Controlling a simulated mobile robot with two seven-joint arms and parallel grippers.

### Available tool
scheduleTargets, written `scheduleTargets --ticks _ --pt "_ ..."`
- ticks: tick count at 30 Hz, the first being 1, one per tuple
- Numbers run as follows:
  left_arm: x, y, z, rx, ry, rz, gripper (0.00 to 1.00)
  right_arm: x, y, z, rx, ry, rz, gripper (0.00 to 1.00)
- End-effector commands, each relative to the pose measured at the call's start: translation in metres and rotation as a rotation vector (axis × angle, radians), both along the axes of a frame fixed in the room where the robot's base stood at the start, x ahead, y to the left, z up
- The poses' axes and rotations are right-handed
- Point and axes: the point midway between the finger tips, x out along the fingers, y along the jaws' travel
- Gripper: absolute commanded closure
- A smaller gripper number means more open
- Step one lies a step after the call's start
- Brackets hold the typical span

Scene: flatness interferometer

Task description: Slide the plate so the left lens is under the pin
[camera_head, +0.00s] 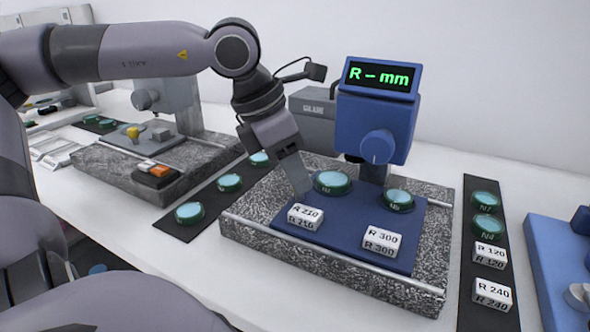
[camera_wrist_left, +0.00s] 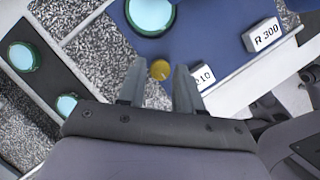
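The blue plate (camera_head: 338,236) lies on a speckled granite base (camera_head: 262,232) with metal rails. It carries the left lens (camera_head: 332,182), the right lens (camera_head: 397,200), and white blocks R 210 (camera_head: 305,217) and R 300 (camera_head: 382,242). The blue gauge head (camera_head: 375,125) stands behind the plate, between the two lenses in the picture; I cannot make out its pin. My left gripper (camera_head: 302,188) points down at the plate's left edge. My right gripper is not in view.
A dark strip (camera_head: 213,192) with green-rimmed lenses lies left of the base. Another strip (camera_head: 487,262) with lenses and blocks R 120 and R 240 lies right. A second granite station (camera_head: 118,172) stands at the left. A blue tray (camera_head: 555,250) is far right.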

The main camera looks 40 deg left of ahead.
Motion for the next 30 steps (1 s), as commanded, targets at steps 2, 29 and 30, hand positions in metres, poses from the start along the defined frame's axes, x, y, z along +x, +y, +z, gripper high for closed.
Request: scheduleTargets --ticks 2,29,30 --pt "-0.002 0.002 0.009 0.000 -0.004 0.001 0.65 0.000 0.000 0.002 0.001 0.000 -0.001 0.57" --pt "-0.023 0.012 0.062 -0.012 0.009 0.028 0.51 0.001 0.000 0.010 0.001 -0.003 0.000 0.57" --pt "-0.022 0.012 0.062 -0.024 0.017 0.056 0.51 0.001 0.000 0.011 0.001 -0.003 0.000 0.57"
